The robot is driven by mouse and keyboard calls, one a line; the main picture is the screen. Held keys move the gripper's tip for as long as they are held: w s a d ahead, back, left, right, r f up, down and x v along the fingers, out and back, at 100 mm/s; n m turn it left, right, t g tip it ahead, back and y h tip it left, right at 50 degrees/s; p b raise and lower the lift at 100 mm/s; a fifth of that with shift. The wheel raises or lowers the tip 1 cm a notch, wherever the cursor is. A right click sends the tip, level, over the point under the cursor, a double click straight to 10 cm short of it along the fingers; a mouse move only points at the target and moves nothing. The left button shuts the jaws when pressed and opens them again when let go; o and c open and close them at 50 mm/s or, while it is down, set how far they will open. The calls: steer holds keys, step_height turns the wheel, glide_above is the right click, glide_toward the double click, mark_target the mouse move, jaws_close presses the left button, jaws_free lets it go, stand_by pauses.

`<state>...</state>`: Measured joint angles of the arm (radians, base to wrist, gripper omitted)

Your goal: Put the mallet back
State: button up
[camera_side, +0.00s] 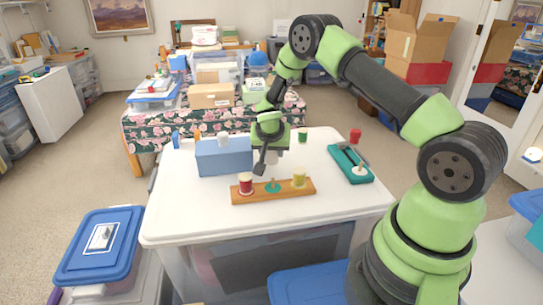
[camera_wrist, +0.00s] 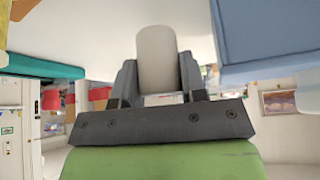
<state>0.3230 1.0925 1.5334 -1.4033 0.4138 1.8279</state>
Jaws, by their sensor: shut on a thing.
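My gripper (camera_side: 264,160) points down above the white table between the blue box and the wooden rack. In the wrist view its two fingers (camera_wrist: 158,85) are shut on a pale, smooth cylinder (camera_wrist: 157,58). The cylinder is mostly hidden by the gripper in the side view. I cannot tell whether it is part of the mallet. A teal tray (camera_side: 340,165) lies at the table's right, with a grey piece (camera_side: 354,151) and a pale round piece (camera_side: 361,171) at it. I cannot tell whether these form a mallet.
The blue box (camera_side: 223,160) stands left of my gripper, with a pale top (camera_side: 222,140) showing at its upper edge. In front is the wooden rack (camera_side: 260,194) with a red spool (camera_side: 246,183) and yellow spool (camera_side: 299,178). Green (camera_side: 303,136) and red (camera_side: 355,136) spools stand behind.

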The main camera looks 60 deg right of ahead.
steer(key=shift+f, duration=0.95)
steer(key=shift+f, duration=0.1)
steer(key=o, duration=1.1)
steer(key=s+a+r, duration=0.2)
steer(key=a+r, duration=0.1)
steer(key=r, duration=0.4)
steer(key=s+a+r+n+t, duration=0.1)
steer(key=s+a+r, duration=0.1)
steer(key=r, duration=0.5)
steer(key=s+a+r, duration=0.3)
steer(key=r, duration=0.3)
steer(key=s+a+r+n+t+y, duration=0.1)
steer(key=s+a+r+n+y, duration=0.2)
steer(key=s+a, duration=0.3)
steer(key=s+a+r+n+t+y, duration=0.2)
steer(key=s+a+r+n+y, duration=0.2)
steer(key=s, duration=0.7)
steer(key=a+r, duration=0.2)
steer(key=a, duration=0.1)
steer(key=shift+a, duration=0.3)
